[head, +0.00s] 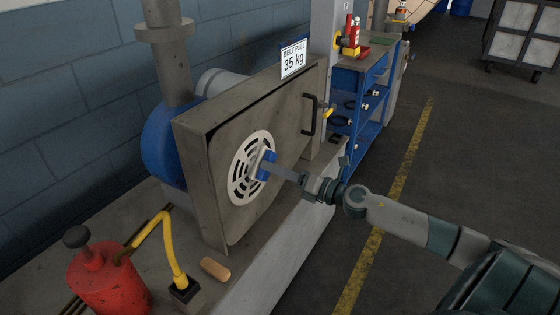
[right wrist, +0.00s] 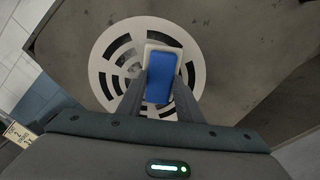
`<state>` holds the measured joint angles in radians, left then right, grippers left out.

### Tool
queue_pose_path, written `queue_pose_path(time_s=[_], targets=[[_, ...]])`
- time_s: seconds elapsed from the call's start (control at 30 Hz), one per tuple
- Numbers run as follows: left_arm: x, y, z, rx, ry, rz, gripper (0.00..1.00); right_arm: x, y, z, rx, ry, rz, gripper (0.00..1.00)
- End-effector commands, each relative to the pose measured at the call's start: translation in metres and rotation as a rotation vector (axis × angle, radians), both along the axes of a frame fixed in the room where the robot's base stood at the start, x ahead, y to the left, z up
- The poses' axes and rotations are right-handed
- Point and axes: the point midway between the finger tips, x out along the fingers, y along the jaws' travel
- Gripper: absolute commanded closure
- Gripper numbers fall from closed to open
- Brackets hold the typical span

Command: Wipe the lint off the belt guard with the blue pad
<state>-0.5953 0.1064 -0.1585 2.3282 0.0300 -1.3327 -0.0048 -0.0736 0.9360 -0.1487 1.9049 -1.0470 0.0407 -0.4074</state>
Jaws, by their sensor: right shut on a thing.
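The belt guard (head: 215,150) is a grey-brown metal box face with a round white slotted vent (head: 240,178). The vent also shows in the right wrist view (right wrist: 106,53). My right gripper (head: 270,169) is shut on the blue pad (head: 264,172), which has a pale backing. In the right wrist view the blue pad (right wrist: 161,78) sits between the two fingers, in front of the vent's right half. The pad looks to be at or against the vent; exact contact cannot be told. My left gripper is not in view.
A black handle (head: 309,115) and a "BELT PULL 35 kg" sign (head: 293,60) are on the guard. A blue shelf cart (head: 362,100) stands behind.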

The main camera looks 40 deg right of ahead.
Motion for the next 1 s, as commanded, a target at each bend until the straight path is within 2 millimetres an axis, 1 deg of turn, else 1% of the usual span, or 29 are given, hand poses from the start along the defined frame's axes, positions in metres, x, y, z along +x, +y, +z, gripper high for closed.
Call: queue_pose_path(time_s=[0.03, 0.07, 0.43, 0.57, 1.0], targets=[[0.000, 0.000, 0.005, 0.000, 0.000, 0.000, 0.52, -0.001, 0.004, 0.003, 0.001, -0.001, 0.001, 0.86], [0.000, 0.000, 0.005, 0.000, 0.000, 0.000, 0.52, -0.001, 0.004, 0.002, 0.002, -0.002, 0.001, 0.86], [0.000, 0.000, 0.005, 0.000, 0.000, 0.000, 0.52, -0.002, 0.007, 0.001, 0.001, -0.003, 0.001, 0.86], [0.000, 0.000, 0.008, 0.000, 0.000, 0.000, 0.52, -0.003, 0.009, 0.002, 0.002, -0.002, 0.002, 0.86], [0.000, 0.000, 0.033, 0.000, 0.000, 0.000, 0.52, -0.016, 0.036, 0.004, 0.002, -0.002, 0.002, 0.86]])
